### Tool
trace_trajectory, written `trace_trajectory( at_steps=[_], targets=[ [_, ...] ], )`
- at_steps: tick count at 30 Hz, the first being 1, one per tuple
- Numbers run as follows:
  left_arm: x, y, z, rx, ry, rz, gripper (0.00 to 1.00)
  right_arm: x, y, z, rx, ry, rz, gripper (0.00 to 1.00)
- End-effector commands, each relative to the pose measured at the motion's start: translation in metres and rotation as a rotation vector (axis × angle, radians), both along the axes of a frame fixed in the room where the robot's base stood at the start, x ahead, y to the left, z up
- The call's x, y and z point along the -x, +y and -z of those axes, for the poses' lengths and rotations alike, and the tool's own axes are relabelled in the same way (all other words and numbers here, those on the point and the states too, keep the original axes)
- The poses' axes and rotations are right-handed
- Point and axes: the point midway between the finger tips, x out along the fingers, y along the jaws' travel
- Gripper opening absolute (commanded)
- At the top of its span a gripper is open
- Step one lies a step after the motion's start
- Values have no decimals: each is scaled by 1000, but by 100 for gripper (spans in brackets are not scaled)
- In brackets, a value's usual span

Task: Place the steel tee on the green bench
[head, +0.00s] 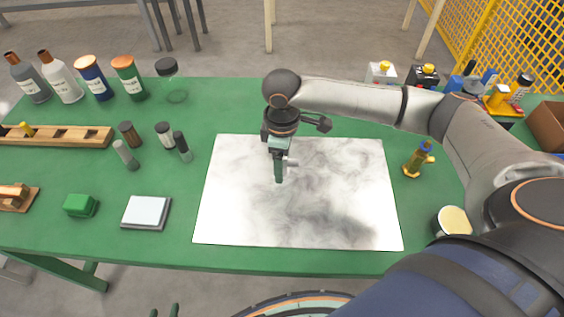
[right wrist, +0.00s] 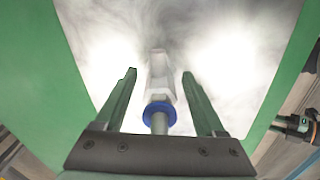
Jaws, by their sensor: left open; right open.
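The steel tee (right wrist: 160,85) is grey, and the right wrist view shows it between the two fingers of my right gripper (right wrist: 160,97), with a gap on both sides. A blue ring (right wrist: 160,108) on a grey stem shows at its near end. In the head view my right gripper (head: 279,170) points down over the white smoky-patterned sheet, and a bit of the tee (head: 291,161) shows beside its fingers. I cannot tell whether the tee touches the sheet.
The white sheet (head: 230,220) covers the bench's middle. A brass fitting (head: 416,160) and a round tin (head: 453,221) stand to its right. A white-topped box (head: 146,211), a green block (head: 80,205) and several small cylinders stand left. Bottles line the back left. Bare bench shows along the front.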

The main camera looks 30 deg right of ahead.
Motion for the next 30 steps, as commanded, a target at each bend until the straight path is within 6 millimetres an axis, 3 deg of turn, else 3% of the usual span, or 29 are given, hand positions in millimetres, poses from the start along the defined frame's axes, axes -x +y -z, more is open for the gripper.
trace_trajectory(
  at_steps=[9, 15, 21, 30],
  targets=[
    [0, 0, -10, 0, 0, 0, 50, -1, 1, -67, -3, -5, 0, 72],
    [0, 0, -14, 0, 0, 0, 50, -1, 1, -101, -2, -3, -1, 72],
    [0, 0, -15, 0, 0, 0, 50, -1, 1, -116, -2, -1, 0, 72],
    [0, 0, -15, 0, 0, 0, 50, 0, 1, -116, -1, -1, 0, 72]
  ],
)
